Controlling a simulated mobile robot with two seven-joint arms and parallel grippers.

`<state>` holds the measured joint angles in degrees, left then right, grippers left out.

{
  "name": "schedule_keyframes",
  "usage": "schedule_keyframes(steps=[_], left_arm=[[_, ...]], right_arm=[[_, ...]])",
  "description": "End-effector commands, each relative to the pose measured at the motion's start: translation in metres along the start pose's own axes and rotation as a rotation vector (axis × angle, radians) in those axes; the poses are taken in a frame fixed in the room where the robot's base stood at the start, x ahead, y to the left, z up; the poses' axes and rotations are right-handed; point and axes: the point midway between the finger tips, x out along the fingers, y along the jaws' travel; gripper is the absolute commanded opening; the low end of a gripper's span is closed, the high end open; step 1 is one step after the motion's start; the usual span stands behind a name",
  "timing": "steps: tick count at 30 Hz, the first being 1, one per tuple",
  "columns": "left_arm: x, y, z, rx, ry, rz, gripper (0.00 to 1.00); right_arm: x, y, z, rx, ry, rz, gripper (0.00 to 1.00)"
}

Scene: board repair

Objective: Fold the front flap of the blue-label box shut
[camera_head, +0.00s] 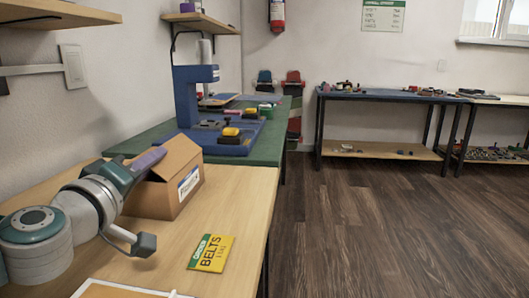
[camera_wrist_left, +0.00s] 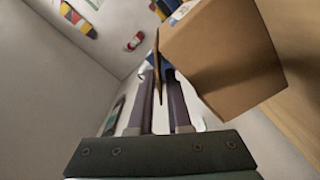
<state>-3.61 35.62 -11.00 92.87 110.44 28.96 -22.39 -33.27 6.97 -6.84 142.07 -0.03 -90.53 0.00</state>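The brown cardboard box (camera_head: 176,190) stands on the wooden bench top, with a white and blue label (camera_head: 188,184) on its right-hand face. My left gripper (camera_head: 150,160) is at the box's upper left, its purple fingers beside a raised flap. In the left wrist view the box (camera_wrist_left: 222,60) is at the upper right. The thin edge of a flap (camera_wrist_left: 158,72) runs down to the fingertips of my left gripper (camera_wrist_left: 160,80). The box's inside is hidden. My right gripper is out of view.
A yellow and green BELTS card (camera_head: 211,253) lies on the bench (camera_head: 245,195) right of my arm. A tray edge (camera_head: 110,290) shows at the front. Behind the box, a green-topped bench holds a blue press-like stand (camera_head: 187,98) and small parts. Bare bench lies around the card.

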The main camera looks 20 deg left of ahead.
Motion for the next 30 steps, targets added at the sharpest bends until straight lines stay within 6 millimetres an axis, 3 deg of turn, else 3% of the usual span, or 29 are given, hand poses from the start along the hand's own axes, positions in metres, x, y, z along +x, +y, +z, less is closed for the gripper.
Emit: schedule_keyframes(steps=[3,10,20,24,30], left_arm=[[0.021,-0.001,0.001,0.0,0.002,0.002,0.16],[0.042,-0.001,0.001,0.0,-0.001,0.0,0.16],[0.045,0.0,0.001,0.0,-0.002,0.0,0.16],[0.045,0.0,0.001,0.0,-0.002,0.0,0.01],[0.045,0.0,0.001,-0.001,-0.002,0.0,0.0]], right_arm=[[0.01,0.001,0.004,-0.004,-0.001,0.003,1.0],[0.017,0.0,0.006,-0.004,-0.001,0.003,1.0],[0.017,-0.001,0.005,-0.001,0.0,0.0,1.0],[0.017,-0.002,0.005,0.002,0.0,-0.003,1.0],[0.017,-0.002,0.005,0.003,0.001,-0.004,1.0]])
